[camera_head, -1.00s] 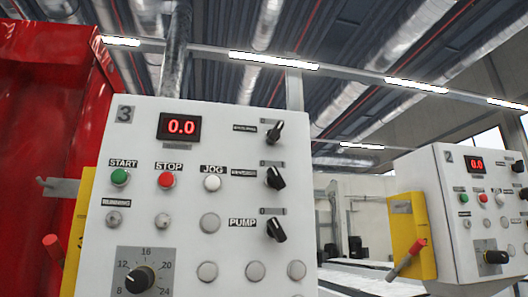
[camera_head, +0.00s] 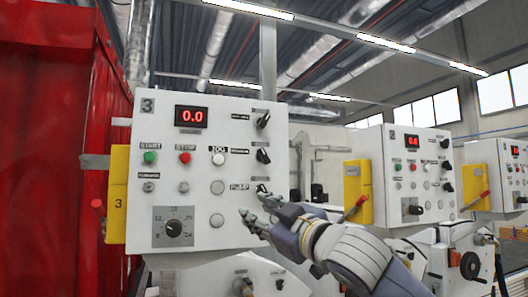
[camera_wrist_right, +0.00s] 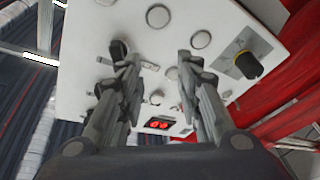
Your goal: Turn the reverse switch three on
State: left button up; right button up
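Control panel 3 (camera_head: 205,245) is a white box with a red 0.0 display. Black rotary switches run down its right side: a top one (camera_head: 263,120), a middle one (camera_head: 263,155) and one beside the PUMP label, partly hidden by my gripper. The small labels of the upper two are too blurred to read, so I cannot tell which is reverse. My right gripper (camera_head: 255,203) is open and empty in front of the panel's lower right. In the right wrist view my fingers (camera_wrist_right: 148,75) are spread before the upside-down panel; a black switch (camera_wrist_right: 119,48) shows near the left finger. My left gripper is out of view.
A dial (camera_head: 173,228) and several round buttons share the panel. A yellow plate (camera_head: 118,195) is at its left side, beside a red machine (camera_head: 45,150). Panel 2 (camera_head: 375,150) and another panel (camera_head: 490,160) stand to the right.

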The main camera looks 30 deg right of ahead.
jog(key=s+d+r+t, duration=0.1)
jog(key=s+d+r, duration=0.2)
jog(key=d+r, duration=0.25)
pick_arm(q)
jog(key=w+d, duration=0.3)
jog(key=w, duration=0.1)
pick_arm(e)
jog(key=m+h+p, duration=0.1)
jog(key=p, duration=0.2)
send_near(266, 156)
jog(key=w, duration=0.3)
jog(key=shift+t, duration=0.4)
jog(key=p+x, duration=0.1)
jog(key=x, duration=0.1)
jog(key=p+x, duration=0.1)
jog(key=x, duration=0.2)
jog(key=shift+s+a+r+p, duration=0.1)
jog(key=shift+r+p, duration=0.25)
jog(key=shift+w+r, duration=0.1)
jog(key=shift+w, duration=0.65)
jog(key=shift+s, duration=0.15)
grip_shut()
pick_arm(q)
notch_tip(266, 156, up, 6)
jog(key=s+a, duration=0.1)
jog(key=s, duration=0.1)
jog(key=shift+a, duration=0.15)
